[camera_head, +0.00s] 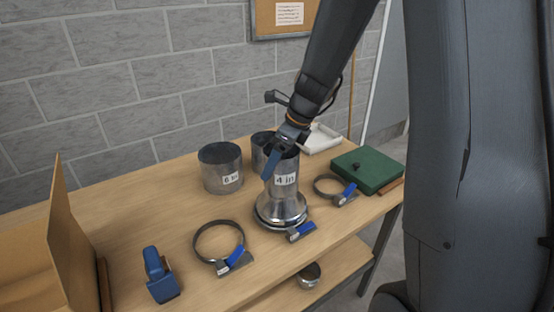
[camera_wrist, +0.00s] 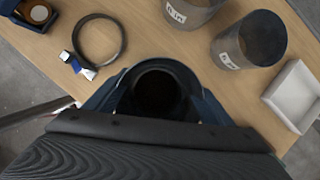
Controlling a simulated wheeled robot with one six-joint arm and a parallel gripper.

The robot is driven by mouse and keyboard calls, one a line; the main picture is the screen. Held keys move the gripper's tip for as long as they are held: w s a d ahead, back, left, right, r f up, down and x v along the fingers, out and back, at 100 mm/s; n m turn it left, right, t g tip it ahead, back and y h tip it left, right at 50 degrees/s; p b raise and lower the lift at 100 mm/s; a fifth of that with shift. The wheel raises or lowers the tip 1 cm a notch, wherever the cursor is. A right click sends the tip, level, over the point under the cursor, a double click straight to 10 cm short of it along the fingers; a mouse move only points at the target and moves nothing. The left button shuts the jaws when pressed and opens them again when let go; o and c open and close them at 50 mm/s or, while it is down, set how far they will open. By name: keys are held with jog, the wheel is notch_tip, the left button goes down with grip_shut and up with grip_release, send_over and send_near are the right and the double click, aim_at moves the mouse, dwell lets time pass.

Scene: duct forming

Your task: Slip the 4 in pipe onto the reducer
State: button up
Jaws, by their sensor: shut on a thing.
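The 4 in pipe (camera_head: 283,190) is a grey metal cylinder with a "4 in" label, upright in the head view. My gripper (camera_head: 277,160) is shut on its upper end from above. The reducer (camera_head: 281,213), a shiny metal piece with a wide round base, stands on the table directly under the pipe. The pipe's lower end meets the reducer's upper part; I cannot tell whether it is around it or just above it. In the wrist view the pipe's dark round opening (camera_wrist: 160,92) sits between the blue jaws, and the reducer is hidden.
A 6 in pipe (camera_head: 220,170) and another pipe (camera_head: 261,146) stand close behind. Clamps lie left (camera_head: 219,244), right (camera_head: 335,188) and at the reducer's base (camera_head: 300,232). A green box (camera_head: 368,170), white tray (camera_head: 321,138), blue tool (camera_head: 160,276) and cardboard box (camera_head: 45,250) surround them.

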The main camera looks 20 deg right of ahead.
jog(key=o, duration=1.2)
jog(key=b+v, duration=0.1)
jog(key=v, duration=0.6)
jog(key=shift+r, duration=0.35)
jog(key=shift+s+d, duration=0.1)
jog(key=shift+d, duration=0.05)
jog(key=a+n+b, duration=0.1)
jog(key=w+a+f+n+b, duration=0.1)
jog(key=a+f+b, duration=0.1)
jog(key=shift+w+a+n, duration=0.3)
jog(key=shift+a+n, duration=0.1)
jog(key=s+d+f+n+h+b, duration=0.1)
jog(key=s+f+n, duration=0.4)
jog(key=s+n, duration=0.4)
jog(key=s+d+f+n+g+h, duration=0.1)
jog(key=s+f+n, duration=0.5)
jog(key=n, duration=0.8)
jog(key=s+h, duration=0.1)
jog(key=s, duration=0.2)
jog(key=shift+d+f+b, duration=0.35)
jog(key=shift+d+b, duration=0.05)
